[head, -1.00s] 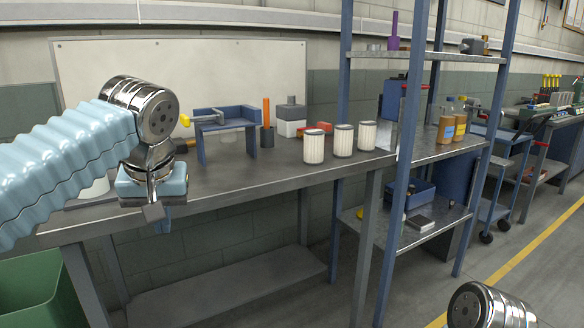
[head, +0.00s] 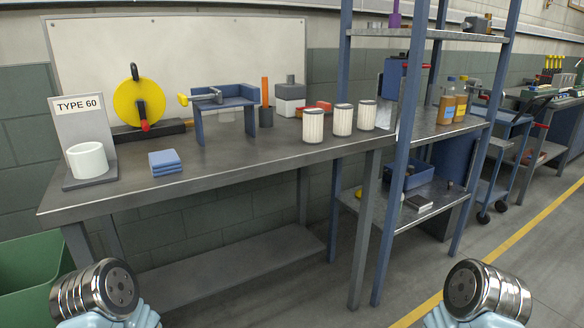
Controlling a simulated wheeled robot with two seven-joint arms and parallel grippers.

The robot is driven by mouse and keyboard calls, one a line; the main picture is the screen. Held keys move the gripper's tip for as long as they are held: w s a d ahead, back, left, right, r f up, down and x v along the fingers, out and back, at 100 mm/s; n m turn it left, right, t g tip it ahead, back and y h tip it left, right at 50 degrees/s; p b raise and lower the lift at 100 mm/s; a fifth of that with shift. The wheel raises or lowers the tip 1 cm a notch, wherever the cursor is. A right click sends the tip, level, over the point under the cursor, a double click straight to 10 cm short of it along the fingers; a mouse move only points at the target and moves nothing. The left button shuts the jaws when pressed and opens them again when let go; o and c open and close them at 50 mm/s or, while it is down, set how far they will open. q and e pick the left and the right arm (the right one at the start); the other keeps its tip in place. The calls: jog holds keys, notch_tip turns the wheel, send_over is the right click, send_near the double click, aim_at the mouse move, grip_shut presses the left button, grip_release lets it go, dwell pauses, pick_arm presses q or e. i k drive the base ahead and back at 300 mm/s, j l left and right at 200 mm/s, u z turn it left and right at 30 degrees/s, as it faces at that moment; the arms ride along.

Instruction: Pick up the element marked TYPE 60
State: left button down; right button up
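A grey stand (head: 84,122) at the left end of the bench bears a sign reading TYPE 60 (head: 77,105). A short white cylinder (head: 88,160) stands on its base. Three white ribbed cylindrical elements with dark tops stand in a row towards the right end of the bench: left (head: 313,125), middle (head: 342,120) and right (head: 367,116). I can read no marking on them. The chrome joints of my left and right arms show at the bottom corners, well below and in front of the bench top. Both grippers are out of the picture.
Behind are a yellow disc (head: 128,103) with a red handle and a blue fixture (head: 230,105). A blue shelf post (head: 408,150) rises just right of the three elements. The bench's front middle is clear.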

aim_at(342, 112)
jog(key=i+l+u, duration=0.1)
jog(key=l, duration=0.25)
jog(key=i+l+u, duration=0.15)
jog(key=l, duration=0.25)
jog(key=i+l+u, duration=0.1)
jog(key=l, duration=0.3)
